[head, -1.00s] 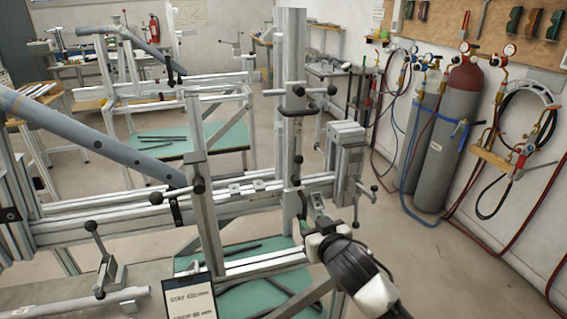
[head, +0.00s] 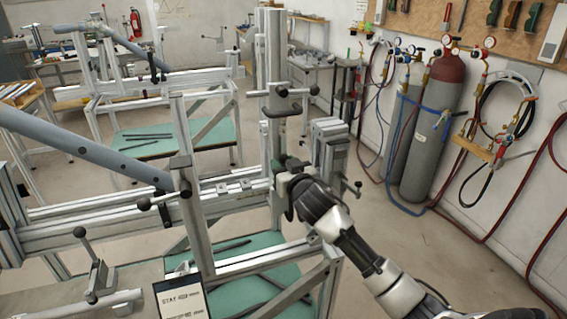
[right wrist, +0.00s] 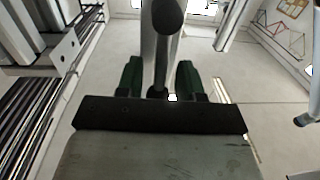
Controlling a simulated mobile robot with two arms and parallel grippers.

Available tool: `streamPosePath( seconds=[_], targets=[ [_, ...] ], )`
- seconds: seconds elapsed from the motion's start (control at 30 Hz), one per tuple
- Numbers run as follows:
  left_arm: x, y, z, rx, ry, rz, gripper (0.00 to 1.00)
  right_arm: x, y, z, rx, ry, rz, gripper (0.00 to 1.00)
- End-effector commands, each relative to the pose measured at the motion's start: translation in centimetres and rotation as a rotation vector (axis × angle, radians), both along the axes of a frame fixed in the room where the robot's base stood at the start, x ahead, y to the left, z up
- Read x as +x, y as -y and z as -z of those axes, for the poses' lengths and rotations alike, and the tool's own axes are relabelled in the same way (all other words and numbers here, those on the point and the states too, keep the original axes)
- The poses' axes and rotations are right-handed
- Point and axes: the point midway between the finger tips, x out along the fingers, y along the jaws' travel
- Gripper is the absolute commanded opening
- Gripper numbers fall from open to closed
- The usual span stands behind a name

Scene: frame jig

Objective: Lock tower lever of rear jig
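The jig's upright tower (head: 275,60) stands near the middle of the head view. A clamp with a crossbar and a black handle (head: 285,112) sits on its upper part. My right gripper (head: 281,168) is at the tower's lower right side, below that clamp, and hides what lies behind it. In the right wrist view its green fingers (right wrist: 159,78) stand apart. A grey metal rod with a black round end (right wrist: 168,15) runs up the middle of that view, in line with the gap between them; I cannot tell whether they touch it. My left gripper is out of view.
A blue-grey frame tube (head: 80,145) slopes down to the jig from the left. A labelled tablet (head: 182,299) is at the front. Gas cylinders (head: 432,130) and hoses line the right wall. The floor (head: 440,250) at right is clear.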

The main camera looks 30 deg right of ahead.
Motion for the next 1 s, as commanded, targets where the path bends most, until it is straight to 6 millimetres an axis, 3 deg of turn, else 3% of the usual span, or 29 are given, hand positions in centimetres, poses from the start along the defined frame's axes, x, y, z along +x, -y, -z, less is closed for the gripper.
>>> streamPosePath(
  seconds=[0.3,0.53,1.0],
  targets=[
    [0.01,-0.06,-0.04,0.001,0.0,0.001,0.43,0.26,0.04,0.05,0.0,0.0,0.0,0.35],
    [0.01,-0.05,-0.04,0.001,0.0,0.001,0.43,0.24,0.03,0.05,0.001,-0.001,0.0,0.0],
    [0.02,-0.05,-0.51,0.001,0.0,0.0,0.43,0.31,-0.29,-0.05,-0.055,-0.015,0.0,0.0]
  ],
)
